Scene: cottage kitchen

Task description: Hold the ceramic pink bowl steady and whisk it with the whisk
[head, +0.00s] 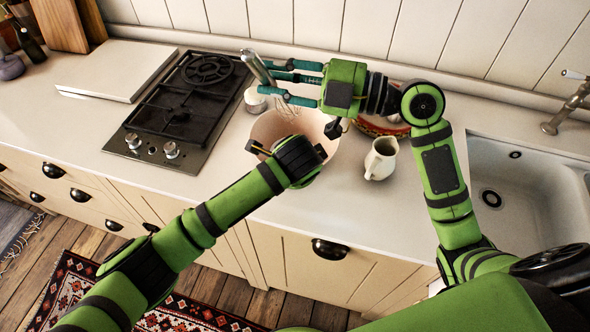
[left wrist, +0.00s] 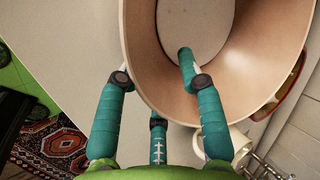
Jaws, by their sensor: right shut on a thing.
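The pink bowl (head: 280,128) stands on the counter in the middle of the head view. In the left wrist view its wall and rim (left wrist: 275,60) fill the upper right. My left gripper (left wrist: 153,70) straddles the near wall, one teal finger inside the bowl and the others outside. Whether it grips the wall cannot be told; its fingers are hidden in the head view. My right gripper (head: 270,82) is above the bowl, shut on the whisk (head: 258,66), whose metal handle tilts up to the left. The whisk's lower end hangs toward the bowl, partly hidden by the fingers.
A cream jug (head: 381,158) stands right of the bowl. A patterned red dish (head: 382,126) is behind it, and a small white container (head: 255,101) is at the bowl's left. The gas hob (head: 180,107) lies left, the sink (head: 530,190) right.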

